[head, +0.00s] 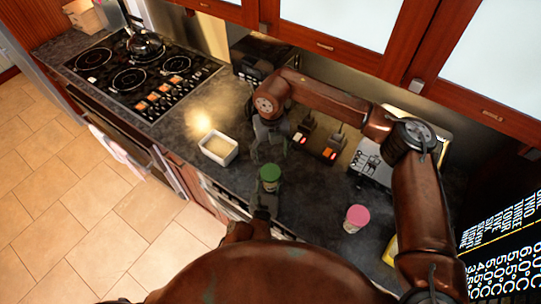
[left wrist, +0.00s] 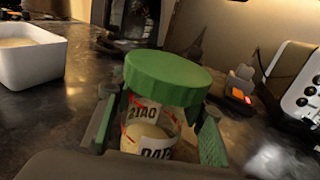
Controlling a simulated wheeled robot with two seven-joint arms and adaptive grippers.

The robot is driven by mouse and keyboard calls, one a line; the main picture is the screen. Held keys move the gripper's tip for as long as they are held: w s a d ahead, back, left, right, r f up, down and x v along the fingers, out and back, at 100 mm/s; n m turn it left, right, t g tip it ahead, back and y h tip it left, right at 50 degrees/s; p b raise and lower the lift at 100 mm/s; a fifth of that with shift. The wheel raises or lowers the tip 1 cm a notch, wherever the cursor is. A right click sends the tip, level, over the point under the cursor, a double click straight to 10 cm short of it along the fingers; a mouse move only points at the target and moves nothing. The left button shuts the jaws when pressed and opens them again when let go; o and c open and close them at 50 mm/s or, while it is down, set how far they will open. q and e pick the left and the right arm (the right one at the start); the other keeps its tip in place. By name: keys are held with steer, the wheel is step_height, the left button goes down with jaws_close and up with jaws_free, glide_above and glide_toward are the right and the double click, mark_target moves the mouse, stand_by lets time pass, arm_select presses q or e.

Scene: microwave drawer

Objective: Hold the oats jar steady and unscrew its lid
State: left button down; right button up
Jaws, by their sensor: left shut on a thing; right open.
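The oats jar is clear with a white label and a green lid (head: 270,172). It stands upright at the front of the dark counter. In the left wrist view the green lid (left wrist: 168,77) sits on the jar (left wrist: 150,125), and the jar's lower part is hidden. My left gripper (head: 265,200) is shut on the jar body, with one finger on each side below the lid. My right gripper (head: 268,154) is open and empty, pointing down just behind the lid in the head view. It appears apart from the lid.
A white square container (head: 218,148) with pale contents stands left of the jar. A pink-lidded jar (head: 357,219) stands to the right. A stove (head: 140,75) with a kettle (head: 145,43) is at far left. Cabinets hang overhead.

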mark_target(271, 171)
arm_select(q)
steer(key=shift+s+r, duration=0.1)
arm_select(e)
steer(key=m, duration=0.6)
steer(key=shift+s, duration=0.3)
steer(key=m, duration=0.4)
steer(key=shift+a, duration=0.1)
steer(key=m, duration=0.5)
steer(key=shift+s, duration=0.15)
steer(key=m, duration=0.4)
steer(key=shift+s, duration=0.1)
steer(key=shift+f, duration=4)
